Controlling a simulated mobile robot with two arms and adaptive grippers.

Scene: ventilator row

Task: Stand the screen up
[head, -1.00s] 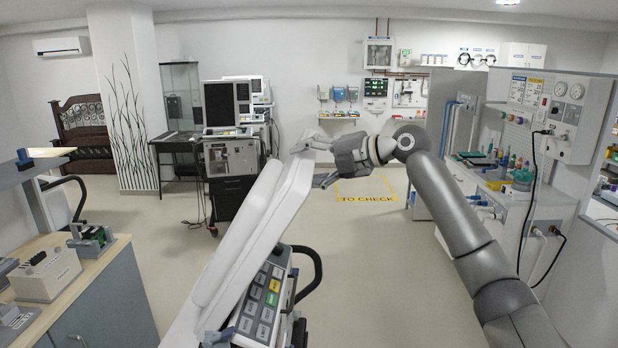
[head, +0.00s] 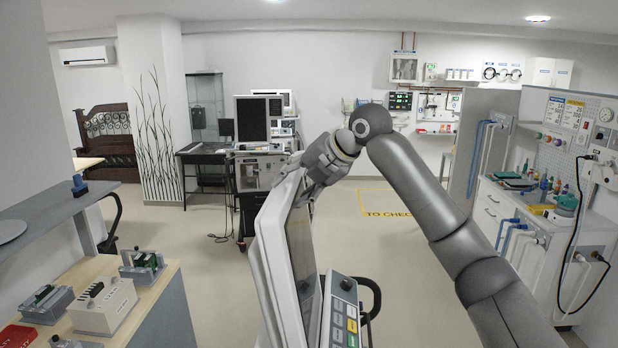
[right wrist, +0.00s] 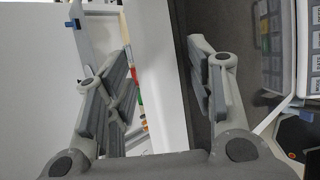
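The screen (head: 270,262) is a pale flat panel with a dark face (head: 303,255). In the head view it stands steeply, seen nearly edge-on, above a keypad panel (head: 343,312) with grey, green and yellow keys. My right gripper (head: 303,172) is at the screen's top edge. In the right wrist view the screen's white rim (right wrist: 165,75) lies between the two spread fingers. One finger is on the dark-face side, the other on the back side. Whether either finger touches the screen is not clear. My left gripper is not in view.
A wooden-topped bench (head: 160,300) with small devices stands at the left. A black equipment cart (head: 252,190) is behind the screen. A wall workstation (head: 560,225) with hoses stands at the right. The floor around the yellow marking (head: 385,203) is clear.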

